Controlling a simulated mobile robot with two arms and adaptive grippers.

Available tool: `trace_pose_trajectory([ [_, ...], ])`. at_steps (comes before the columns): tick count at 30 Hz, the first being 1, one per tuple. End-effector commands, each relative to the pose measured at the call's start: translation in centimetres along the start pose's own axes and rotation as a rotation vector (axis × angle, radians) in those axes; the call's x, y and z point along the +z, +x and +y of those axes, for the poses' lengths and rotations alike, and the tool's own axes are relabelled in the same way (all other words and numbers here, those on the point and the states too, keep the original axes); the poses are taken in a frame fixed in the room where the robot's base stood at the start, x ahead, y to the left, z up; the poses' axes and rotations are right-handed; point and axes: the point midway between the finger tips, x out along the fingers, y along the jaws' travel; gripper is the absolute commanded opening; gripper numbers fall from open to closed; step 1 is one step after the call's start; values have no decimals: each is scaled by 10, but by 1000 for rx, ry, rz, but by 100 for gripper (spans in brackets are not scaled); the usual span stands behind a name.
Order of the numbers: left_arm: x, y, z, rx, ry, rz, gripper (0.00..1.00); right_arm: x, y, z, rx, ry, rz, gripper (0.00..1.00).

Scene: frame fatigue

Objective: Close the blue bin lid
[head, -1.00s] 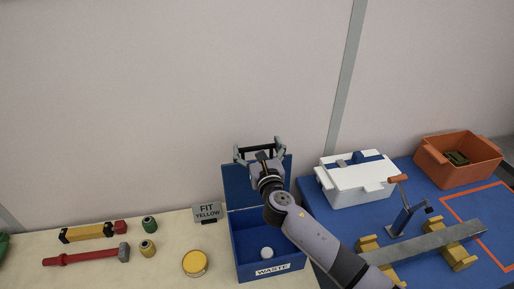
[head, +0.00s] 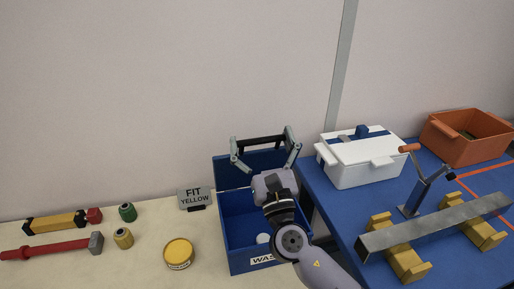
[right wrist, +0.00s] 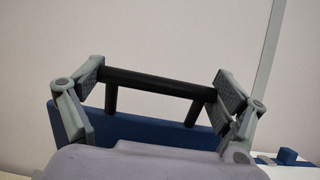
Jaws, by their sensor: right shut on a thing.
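The open blue waste bin (head: 226,225) stands on the cream table top, with a white round item (head: 263,239) inside. Its blue lid (head: 229,174) stands raised at the back of the bin and also shows in the right wrist view (right wrist: 160,129). The lid carries a black bar handle (right wrist: 150,81) on two posts. My right gripper (head: 263,141) reaches over the bin and is shut on this handle, one finger at each end, as the right wrist view (right wrist: 160,84) shows. My wrist hides part of the bin and lid. My left gripper is not in view.
A "FIT YELLOW" sign (head: 194,198), yellow tin (head: 179,253), red hammer (head: 50,248) and small jars stand left. On the blue table right are a white box (head: 358,172), an orange crate (head: 458,151) and a grey beam (head: 430,224) on yellow blocks.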

Motion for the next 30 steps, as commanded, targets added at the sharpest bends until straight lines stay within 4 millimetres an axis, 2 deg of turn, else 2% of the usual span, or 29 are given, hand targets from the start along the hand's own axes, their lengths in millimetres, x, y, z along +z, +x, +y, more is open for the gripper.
trace_pose_trajectory([
  [1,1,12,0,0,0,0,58,-7,-9,0,0,-1,-16,41],
  [3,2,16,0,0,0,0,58,-4,-15,0,1,1,-27,41],
  [12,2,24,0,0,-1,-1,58,-2,-33,0,0,0,-21,41],
  [29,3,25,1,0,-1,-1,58,-2,-37,0,1,1,-19,41],
  [30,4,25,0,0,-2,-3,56,-2,-37,0,1,1,-19,41],
])
